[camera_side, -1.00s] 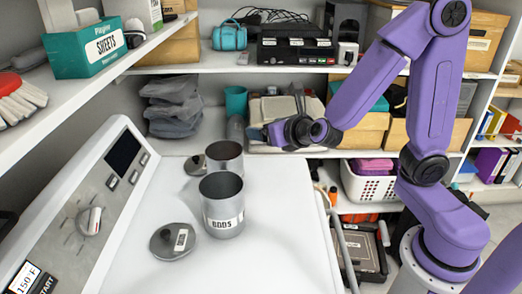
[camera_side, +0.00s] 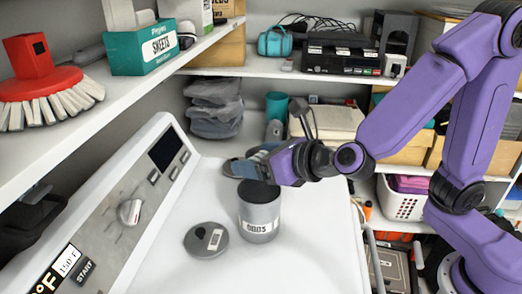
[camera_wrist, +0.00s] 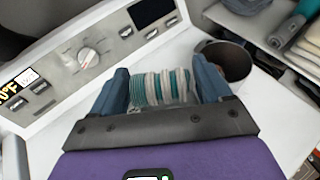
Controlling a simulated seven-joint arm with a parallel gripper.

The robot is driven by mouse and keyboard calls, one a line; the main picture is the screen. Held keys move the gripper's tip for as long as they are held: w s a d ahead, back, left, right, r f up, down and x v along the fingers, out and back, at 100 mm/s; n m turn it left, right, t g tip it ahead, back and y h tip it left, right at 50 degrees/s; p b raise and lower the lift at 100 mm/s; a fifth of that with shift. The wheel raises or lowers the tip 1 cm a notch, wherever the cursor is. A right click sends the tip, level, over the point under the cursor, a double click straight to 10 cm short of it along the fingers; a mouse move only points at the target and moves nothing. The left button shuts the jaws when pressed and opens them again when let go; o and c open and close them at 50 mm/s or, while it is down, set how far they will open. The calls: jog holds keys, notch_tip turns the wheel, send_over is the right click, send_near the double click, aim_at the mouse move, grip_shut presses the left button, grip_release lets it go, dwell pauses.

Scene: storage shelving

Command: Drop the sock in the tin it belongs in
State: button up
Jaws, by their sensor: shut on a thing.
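A teal and white striped sock (camera_wrist: 160,88) is pinched between the two blue fingers of my gripper (camera_wrist: 163,76) in the wrist view. In the side view my gripper (camera_side: 245,166) is above and just behind the front grey tin (camera_side: 260,218), whose label appears to read ODDS. That tin is open and upright on the white top. Its round grey lid (camera_side: 206,240) lies to its left. In the wrist view an open grey tin (camera_wrist: 228,62) stands beyond the right finger; its label does not show.
A control panel with a dial (camera_side: 130,211) slopes along the left of the white top. A shelf above it holds a red brush (camera_side: 45,85) and a teal box (camera_side: 145,48). Folded grey cloths (camera_side: 215,108) lie behind. The front of the white top is clear.

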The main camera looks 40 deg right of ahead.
jog(key=shift+f, duration=2.1)
jog(key=o, duration=1)
jog(key=shift+c, duration=0.2)
jog(key=v, duration=1.7)
jog(key=shift+s, duration=0.25)
jog(key=shift+d, duration=0.1)
